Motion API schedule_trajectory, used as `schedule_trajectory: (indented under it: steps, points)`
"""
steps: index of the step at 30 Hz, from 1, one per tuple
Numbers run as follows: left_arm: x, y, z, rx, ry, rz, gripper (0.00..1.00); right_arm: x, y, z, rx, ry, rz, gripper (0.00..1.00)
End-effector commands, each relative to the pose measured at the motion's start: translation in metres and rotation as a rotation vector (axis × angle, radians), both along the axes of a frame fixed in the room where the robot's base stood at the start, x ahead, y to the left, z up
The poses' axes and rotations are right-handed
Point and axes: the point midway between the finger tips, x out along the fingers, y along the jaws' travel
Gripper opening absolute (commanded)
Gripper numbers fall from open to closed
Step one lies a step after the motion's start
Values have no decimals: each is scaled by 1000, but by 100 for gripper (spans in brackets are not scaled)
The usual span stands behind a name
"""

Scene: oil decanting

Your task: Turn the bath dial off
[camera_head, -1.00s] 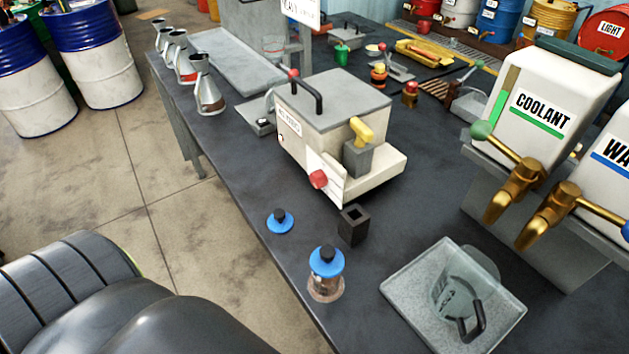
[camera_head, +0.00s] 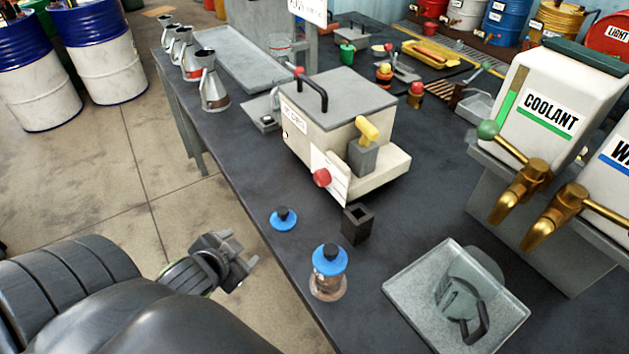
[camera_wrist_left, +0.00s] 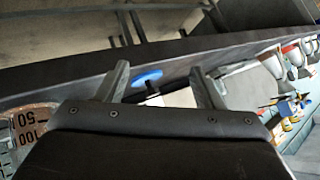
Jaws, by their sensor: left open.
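The bath is a cream box (camera_head: 335,130) with a grey lid and black handle, standing on the dark bench. A red dial (camera_head: 321,177) sits on its near front corner beside a white plate. A yellow-handled tap (camera_head: 366,130) is to the right of the dial. My left gripper (camera_head: 248,262) is open and empty, off the bench's near left edge, below and left of the dial and well apart from it. The left wrist view shows its two fingers (camera_wrist_left: 160,85) spread, with a blue disc between them. My right gripper is not in view.
A blue lid (camera_head: 283,219), a blue-capped jar (camera_head: 328,272) and a black square holder (camera_head: 357,224) stand on the bench between gripper and bath. A clear jug rests on a tray (camera_head: 415,290) at right. Metal flasks (camera_head: 211,85) line the far left edge.

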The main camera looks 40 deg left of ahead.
Motion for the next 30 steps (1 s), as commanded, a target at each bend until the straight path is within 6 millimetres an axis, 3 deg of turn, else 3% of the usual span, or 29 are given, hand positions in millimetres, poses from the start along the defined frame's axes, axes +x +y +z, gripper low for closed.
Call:
schedule_trajectory:
  steps: [3,6,12,20,30]
  points:
    - [25,5,37,103,-158,-175,61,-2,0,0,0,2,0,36]
    - [39,-1,61,155,-261,-317,61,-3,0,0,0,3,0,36]
    - [50,-18,88,196,-378,-513,61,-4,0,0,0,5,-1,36]
    - [61,-24,91,201,-412,-562,61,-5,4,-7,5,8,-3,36]
    - [101,-29,79,199,-413,-558,61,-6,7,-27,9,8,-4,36]
